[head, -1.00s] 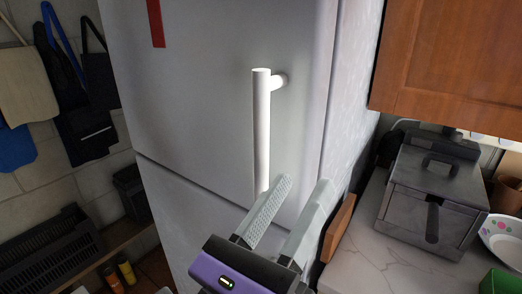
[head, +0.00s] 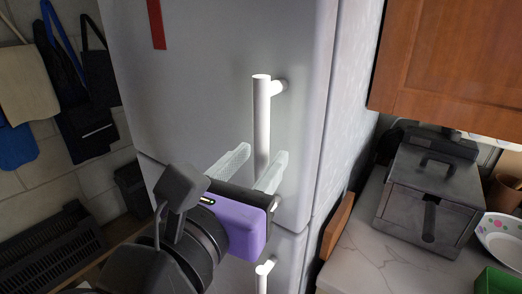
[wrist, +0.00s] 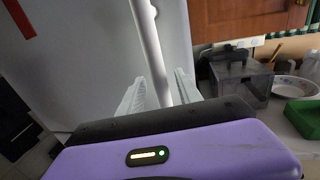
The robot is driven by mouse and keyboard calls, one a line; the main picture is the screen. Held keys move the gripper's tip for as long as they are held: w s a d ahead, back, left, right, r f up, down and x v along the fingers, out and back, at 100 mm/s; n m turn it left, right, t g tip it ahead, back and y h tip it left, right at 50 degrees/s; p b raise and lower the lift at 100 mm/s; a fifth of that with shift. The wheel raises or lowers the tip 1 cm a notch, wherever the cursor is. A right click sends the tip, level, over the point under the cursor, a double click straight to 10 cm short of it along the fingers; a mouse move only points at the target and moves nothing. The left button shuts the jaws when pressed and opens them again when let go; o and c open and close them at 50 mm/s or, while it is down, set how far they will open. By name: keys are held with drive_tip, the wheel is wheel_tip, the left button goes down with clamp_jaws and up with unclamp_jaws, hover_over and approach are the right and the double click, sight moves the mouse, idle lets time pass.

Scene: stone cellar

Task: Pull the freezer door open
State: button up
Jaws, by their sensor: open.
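The white fridge-freezer (head: 200,70) has an upper door with a vertical white bar handle (head: 262,110) near its right edge. A second handle (head: 264,272) shows on the lower door. Both doors look shut; no label shows which one is the freezer. My gripper (head: 264,153) is open at the lower part of the upper handle, with one finger on each side of the bar in the picture. In the wrist view the upper handle (wrist: 148,40) runs down between the two open fingers (wrist: 160,82). I cannot tell whether they touch it. My gripper hides the handle's lower end.
To the right are a marble counter (head: 365,255), a dark fryer-like appliance (head: 430,195), a patterned bowl (head: 505,240), a green box (head: 498,282) and a wooden cabinet (head: 450,60). Aprons (head: 60,85) hang on the left wall above a black crate (head: 55,250).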

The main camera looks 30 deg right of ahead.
drive_tip(key=shift+w+d, duration=0.4)
drive_tip(key=shift+d, duration=0.15)
clamp_jaws()
idle(1.1)
